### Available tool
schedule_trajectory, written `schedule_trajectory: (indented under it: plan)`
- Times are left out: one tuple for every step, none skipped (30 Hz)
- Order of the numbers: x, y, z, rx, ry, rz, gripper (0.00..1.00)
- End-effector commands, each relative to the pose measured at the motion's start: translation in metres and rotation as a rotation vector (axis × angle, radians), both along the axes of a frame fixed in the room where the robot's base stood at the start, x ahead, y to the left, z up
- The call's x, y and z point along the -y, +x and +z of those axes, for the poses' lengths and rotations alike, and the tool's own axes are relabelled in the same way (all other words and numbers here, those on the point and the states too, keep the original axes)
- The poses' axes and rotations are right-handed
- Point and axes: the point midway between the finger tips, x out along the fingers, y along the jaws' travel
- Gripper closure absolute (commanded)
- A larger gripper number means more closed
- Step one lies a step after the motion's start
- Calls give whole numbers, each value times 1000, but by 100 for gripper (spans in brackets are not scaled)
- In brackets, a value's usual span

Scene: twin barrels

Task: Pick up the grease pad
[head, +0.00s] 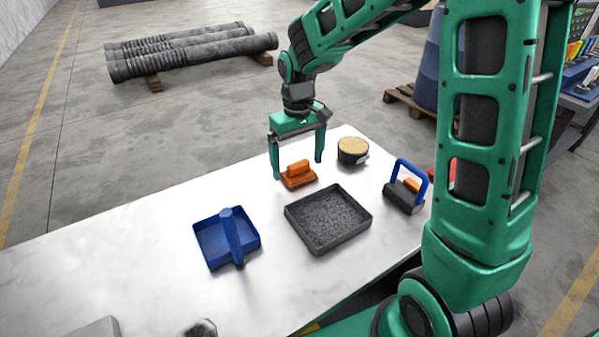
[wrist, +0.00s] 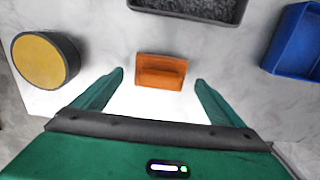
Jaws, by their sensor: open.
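An orange pad with a raised grip bar (head: 298,176) lies flat on the white table near its far edge; it looks like the grease pad. In the wrist view the orange pad (wrist: 161,72) is centred left to right, just beyond the fingertips. My gripper (head: 298,170) points down over it, open and empty, with one finger toward each side. In the wrist view my gripper (wrist: 160,78) shows both fingers apart from the pad, with a gap on each side. I see no contact.
A round black tin with a yellow top (head: 352,150) stands right of the pad. A dark gravel-filled tray (head: 345,243) lies nearer, with a blue divided tray (head: 210,250) to its left. A blue-handled block (head: 402,196) stands at right. The table's left part is mostly clear.

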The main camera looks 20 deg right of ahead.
Motion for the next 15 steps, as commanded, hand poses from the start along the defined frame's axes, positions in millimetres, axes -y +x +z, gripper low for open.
schedule_trajectory:
  plan:
    - [0,0,-7,-2,0,0,8]
    - [0,-1,-10,-2,0,0,8]
    - [0,-1,-14,-2,0,0,8]
    - [0,-1,-16,-2,0,0,8]
    - [0,0,-18,-1,0,0,8]
    - [0,0,-19,0,0,0,8]
    - [0,0,-20,0,0,0,8]
    - [0,0,-20,1,0,0,8]
    - [0,0,-20,1,0,0,8]
    - [0,0,-20,1,0,-1,8]
    - [0,0,-20,1,0,-1,8]
    - [0,0,-20,1,-1,-1,8]
    - [0,0,-20,1,-1,-1,8]
    - [0,0,-20,1,-1,-1,15]
    - [0,0,-20,1,-1,-1,25]
